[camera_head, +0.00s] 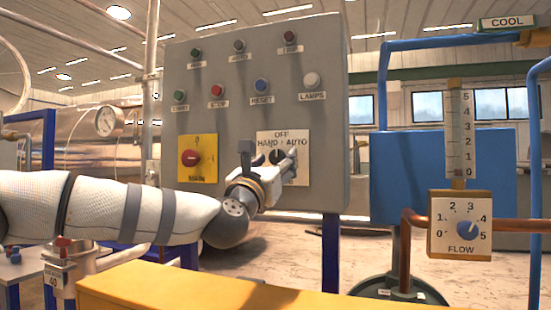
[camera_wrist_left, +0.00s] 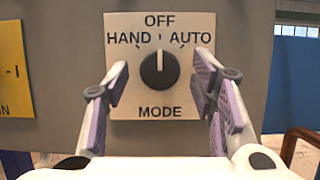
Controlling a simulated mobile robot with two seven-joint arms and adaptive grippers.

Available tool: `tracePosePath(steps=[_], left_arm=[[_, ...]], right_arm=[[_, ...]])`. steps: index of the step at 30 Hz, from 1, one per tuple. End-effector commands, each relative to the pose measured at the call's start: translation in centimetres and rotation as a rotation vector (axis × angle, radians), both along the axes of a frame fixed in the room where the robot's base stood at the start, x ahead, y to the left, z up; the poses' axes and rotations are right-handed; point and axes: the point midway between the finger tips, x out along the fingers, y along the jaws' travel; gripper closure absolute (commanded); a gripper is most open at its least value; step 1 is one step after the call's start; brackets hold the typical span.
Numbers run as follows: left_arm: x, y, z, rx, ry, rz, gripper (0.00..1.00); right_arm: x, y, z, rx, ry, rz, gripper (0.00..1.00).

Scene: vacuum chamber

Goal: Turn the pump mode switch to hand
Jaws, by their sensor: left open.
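The pump mode switch is a black round knob (camera_wrist_left: 159,70) on a cream plate marked OFF, HAND, AUTO and MODE. Its white pointer line stands upright, at OFF. In the head view the mode plate (camera_head: 283,138) is on the lower right of the grey panel, and the knob is partly hidden by my gripper. My left gripper (camera_head: 272,156) is in front of the plate. In the left wrist view my left gripper (camera_wrist_left: 162,88) is open, one finger on each side of the knob, with gaps to it. My right gripper is not in view.
The grey panel (camera_head: 240,75) also carries a red MAIN switch (camera_head: 190,158) on a yellow plate, several lamps and push buttons. At right stand a FLOW dial (camera_head: 467,229) and copper pipe (camera_head: 410,235). A yellow beam (camera_head: 200,297) runs along the front.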

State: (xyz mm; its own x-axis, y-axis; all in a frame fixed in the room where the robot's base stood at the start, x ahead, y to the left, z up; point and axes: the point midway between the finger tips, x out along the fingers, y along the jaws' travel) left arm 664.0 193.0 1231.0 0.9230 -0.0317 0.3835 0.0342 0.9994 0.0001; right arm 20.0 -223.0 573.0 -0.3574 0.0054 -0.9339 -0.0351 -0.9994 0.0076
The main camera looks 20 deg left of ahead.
Motion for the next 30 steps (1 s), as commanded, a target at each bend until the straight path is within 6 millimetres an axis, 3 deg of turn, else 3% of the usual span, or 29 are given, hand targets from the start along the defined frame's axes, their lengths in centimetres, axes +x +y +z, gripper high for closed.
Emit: tracePosePath(steps=[10,17,30], left_arm=[[0.73,-0.04,0.2,0.0,0.001,0.0,0.49],[0.7,-0.03,0.22,0.0,0.001,0.0,0.97],[0.84,-0.07,-0.21,-0.094,0.008,0.0,0.97]], right_arm=[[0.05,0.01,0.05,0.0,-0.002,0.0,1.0],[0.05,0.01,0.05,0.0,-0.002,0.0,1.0],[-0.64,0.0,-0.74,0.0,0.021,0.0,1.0]])
